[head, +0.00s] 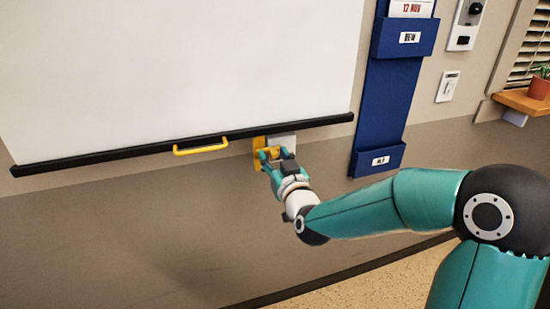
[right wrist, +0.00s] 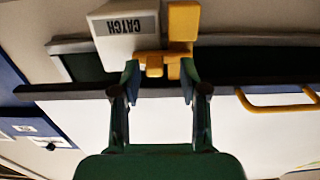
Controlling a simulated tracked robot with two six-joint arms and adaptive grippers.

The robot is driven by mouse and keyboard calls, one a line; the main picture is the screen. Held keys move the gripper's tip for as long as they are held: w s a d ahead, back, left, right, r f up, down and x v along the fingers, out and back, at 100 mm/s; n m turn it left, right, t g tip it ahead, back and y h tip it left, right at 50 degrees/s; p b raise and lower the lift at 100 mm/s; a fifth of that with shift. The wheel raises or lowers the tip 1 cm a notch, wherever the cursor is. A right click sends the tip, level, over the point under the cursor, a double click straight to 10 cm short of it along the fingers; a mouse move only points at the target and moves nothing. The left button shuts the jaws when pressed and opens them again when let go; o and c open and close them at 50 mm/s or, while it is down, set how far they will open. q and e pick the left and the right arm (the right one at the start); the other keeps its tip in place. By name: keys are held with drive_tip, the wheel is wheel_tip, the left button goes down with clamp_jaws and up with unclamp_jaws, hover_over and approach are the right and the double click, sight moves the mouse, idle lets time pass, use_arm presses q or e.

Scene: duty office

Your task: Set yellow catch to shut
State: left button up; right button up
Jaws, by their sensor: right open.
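The yellow catch (head: 258,143) is on the wall just under the screen's black bottom bar, beside a pale box (head: 284,140). In the right wrist view, which is upside down, the catch shows as an upright yellow plate (right wrist: 183,25) with a short tab (right wrist: 154,68). The box there (right wrist: 118,42) carries the label "CATCH". My right gripper (head: 274,155) is open at the catch. In the wrist view the gripper (right wrist: 159,78) has its fingertips on either side of the tab; contact cannot be told. My left gripper is not in view.
A white screen (head: 180,60) hangs above, with a black bottom bar (head: 100,155) and a yellow handle (head: 200,148) left of the catch. A blue wall pocket rack (head: 385,100) stands to the right. The wall below the bar is clear.

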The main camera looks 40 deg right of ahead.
drive_tip(key=v, duration=0.7)
drive_tip(key=shift+s, duration=0.2)
